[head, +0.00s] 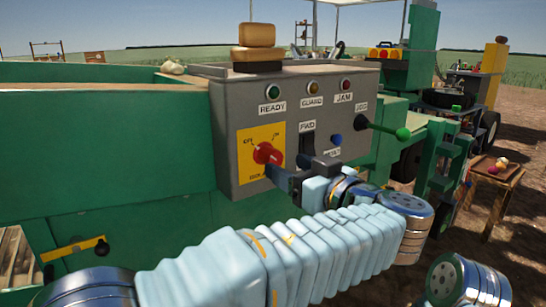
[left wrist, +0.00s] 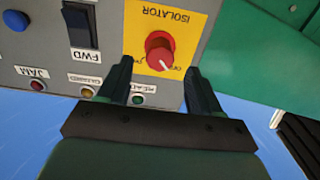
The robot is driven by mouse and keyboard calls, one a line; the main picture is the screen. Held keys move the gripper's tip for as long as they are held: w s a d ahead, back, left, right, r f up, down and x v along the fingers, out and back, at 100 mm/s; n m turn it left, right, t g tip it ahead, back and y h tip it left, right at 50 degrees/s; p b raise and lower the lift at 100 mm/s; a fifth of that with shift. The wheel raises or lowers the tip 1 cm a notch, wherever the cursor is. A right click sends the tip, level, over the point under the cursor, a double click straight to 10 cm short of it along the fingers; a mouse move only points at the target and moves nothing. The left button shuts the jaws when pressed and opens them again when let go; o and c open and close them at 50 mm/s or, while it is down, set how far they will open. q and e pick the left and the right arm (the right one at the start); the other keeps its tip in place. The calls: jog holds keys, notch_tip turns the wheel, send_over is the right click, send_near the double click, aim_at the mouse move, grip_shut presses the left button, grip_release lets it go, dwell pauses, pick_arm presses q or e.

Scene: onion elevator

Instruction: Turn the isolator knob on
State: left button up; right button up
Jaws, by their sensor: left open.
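The isolator knob (head: 268,154) is a red rotary knob on a yellow plate (head: 248,137) at the left of the grey control panel. It also shows in the left wrist view (left wrist: 159,47), upside down, with its white mark toward the OFF side. My left gripper (head: 288,168) is open in front of the knob. In the left wrist view its two fingers (left wrist: 158,72) point at the yellow plate, one on each side below the knob, and nothing is between them. The gripper hides the lower part of the plate in the head view. My right gripper is out of view.
The panel (head: 224,120) carries lamps, a black FWD switch (head: 307,142), a blue button (head: 336,139) and a green-tipped lever (head: 402,133), close to my left gripper. A green wall (head: 160,150) stands left. A small wooden table (head: 497,173) is at right.

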aim_at(276, 161)
pick_arm(q)
jog(key=x, duration=0.6)
jog(key=shift+p, duration=0.3)
jog(key=c, duration=1)
jog(key=shift+c, duration=0.2)
